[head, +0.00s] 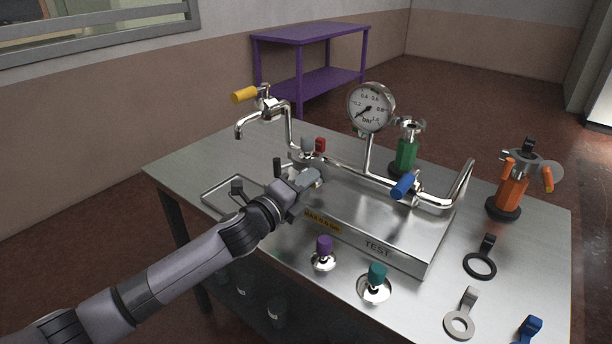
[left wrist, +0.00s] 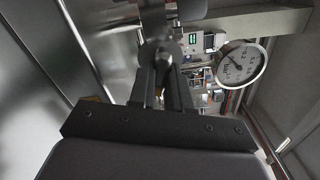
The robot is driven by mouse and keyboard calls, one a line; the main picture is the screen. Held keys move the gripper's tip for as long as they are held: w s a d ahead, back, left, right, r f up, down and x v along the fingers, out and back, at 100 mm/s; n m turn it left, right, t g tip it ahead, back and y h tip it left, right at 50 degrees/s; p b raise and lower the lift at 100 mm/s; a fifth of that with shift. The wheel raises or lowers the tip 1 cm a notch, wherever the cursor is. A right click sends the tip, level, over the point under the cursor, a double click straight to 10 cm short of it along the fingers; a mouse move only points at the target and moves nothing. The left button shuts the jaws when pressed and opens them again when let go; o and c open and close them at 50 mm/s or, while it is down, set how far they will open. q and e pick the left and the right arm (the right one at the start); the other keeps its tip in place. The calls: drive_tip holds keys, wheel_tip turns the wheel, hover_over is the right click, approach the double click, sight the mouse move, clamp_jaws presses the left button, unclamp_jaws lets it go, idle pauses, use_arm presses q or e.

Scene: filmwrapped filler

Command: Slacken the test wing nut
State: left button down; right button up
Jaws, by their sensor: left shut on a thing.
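My left gripper (head: 312,178) reaches in over the left end of the steel test stand (head: 400,245), which carries a "TEST" mark and a yellow label. It is shut on a small dark part (left wrist: 163,54), which shows between the fingertips in the left wrist view. The gripper hides most of this part in the head view, so I cannot tell whether it is the wing nut. A grey knob (head: 307,145) and a red piece (head: 320,145) stand just behind the gripper. My right gripper is not in view.
A pressure gauge (head: 371,107) rises behind the stand, beside a pipe with a blue handle (head: 403,186). A yellow-handled tap (head: 244,95) stands at the back left. Purple (head: 323,245) and teal (head: 376,275) knobs stand in front. The orange-bodied device (head: 512,190) is at right.

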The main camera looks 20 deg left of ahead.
use_arm(q)
drive_tip(key=n, duration=0.1)
drive_tip(key=n+p, duration=0.1)
drive_tip(key=n, duration=0.1)
drive_tip(key=n+p, duration=0.1)
drive_tip(key=shift+r+n, duration=0.3)
drive_tip(key=shift+n, duration=0.1)
drive_tip(key=n+p, duration=0.1)
drive_tip(key=n, duration=0.1)
drive_tip(key=shift+n+p, duration=0.3)
drive_tip(key=shift+p, duration=0.1)
drive_tip(key=shift+w+r+n+p, duration=0.1)
drive_tip(key=shift+n+p, duration=0.4)
drive_tip(key=shift+n, duration=0.5)
drive_tip(key=shift+n+p, duration=0.5)
drive_tip(key=shift+n, duration=0.4)
drive_tip(key=n+p, duration=0.1)
drive_tip(key=n, duration=0.2)
drive_tip(key=shift+a+p, duration=0.1)
drive_tip(key=shift+p, duration=0.2)
drive_tip(key=shift+n, duration=0.9)
drive_tip(key=shift+n+p, duration=0.4)
drive_tip(key=shift+n, duration=0.5)
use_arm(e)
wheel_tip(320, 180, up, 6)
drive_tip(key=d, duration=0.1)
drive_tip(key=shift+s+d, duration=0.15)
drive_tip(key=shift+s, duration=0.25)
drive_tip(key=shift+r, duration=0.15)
